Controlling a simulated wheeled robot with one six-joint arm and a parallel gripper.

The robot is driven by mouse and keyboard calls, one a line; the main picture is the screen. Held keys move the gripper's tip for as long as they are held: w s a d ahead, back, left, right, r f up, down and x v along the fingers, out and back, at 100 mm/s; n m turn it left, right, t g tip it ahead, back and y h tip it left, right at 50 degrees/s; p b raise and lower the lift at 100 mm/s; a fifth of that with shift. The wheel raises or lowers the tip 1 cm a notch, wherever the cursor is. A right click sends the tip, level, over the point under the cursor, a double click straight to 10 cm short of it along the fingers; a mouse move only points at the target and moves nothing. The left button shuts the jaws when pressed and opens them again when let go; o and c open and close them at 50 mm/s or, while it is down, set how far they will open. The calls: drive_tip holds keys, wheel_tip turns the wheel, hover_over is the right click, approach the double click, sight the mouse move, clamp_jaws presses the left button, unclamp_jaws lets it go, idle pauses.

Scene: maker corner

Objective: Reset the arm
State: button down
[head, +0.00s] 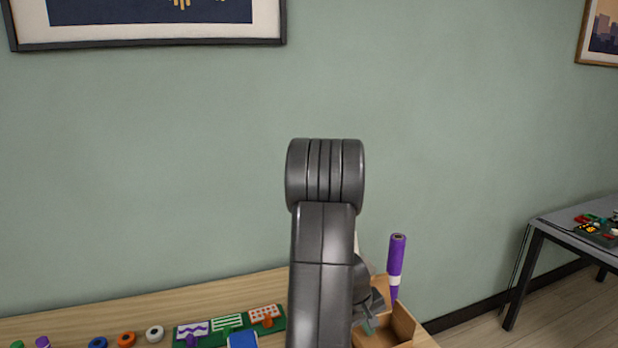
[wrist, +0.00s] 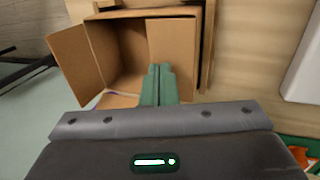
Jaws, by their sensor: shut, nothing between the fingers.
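My gripper (wrist: 158,72) shows in the wrist view with its two green fingers together and nothing between them. The fingers point towards an open cardboard box (wrist: 75,55) with its flaps out. I cannot tell whether the fingertips are above the box or inside it.
A purple rolled tube (head: 397,262) stands upright at the box. On the wooden table (head: 180,298) lie a green board (head: 273,328) with patterned cards, a blue item (head: 243,340) and several coloured rings. A grey side table (head: 560,222) stands at the right. The green wall is behind.

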drive_tip(key=shift+w+d+p, duration=0.1)
drive_tip(key=shift+d+p, duration=0.4)
drive_tip(key=shift+p, duration=0.35)
drive_tip(key=shift+w+d+r+p, duration=0.1)
drive_tip(key=shift+w+r+p, duration=0.05)
drive_tip(key=shift+p, duration=0.8)
drive_tip(key=shift+a+r+p, duration=0.25)
drive_tip(key=shift+r+p, duration=0.05)
drive_tip(key=shift+p, duration=0.1)
drive_tip(key=shift+s+a+f+b, duration=0.2)
drive_tip(key=shift+a+f+b, duration=0.15)
drive_tip(key=shift+b, duration=0.65)
drive_tip(key=shift+s+a+r+h, duration=0.1)
drive_tip(key=shift+s+r+h, duration=0.1)
drive_tip(key=shift+h, duration=0.1)
drive_tip(key=shift+w+f+t+b, duration=0.1)
drive_tip(key=shift+t+b, duration=0.2)
drive_tip(key=shift+b, duration=0.6)
drive_tip(key=h+b, duration=0.1)
drive_tip(key=a+h+b, duration=0.1)
drive_tip(key=b, duration=0.1)
drive_tip(key=shift+r+t, duration=0.2)
drive_tip(key=shift+t, duration=0.1)
drive_tip(key=shift+s+a+r+h+b, duration=0.15)
drive_tip(key=shift+s+r+h+b, duration=0.1)
drive_tip(key=shift+h+b, duration=0.5)
drive_tip(key=shift+r, duration=0.2)
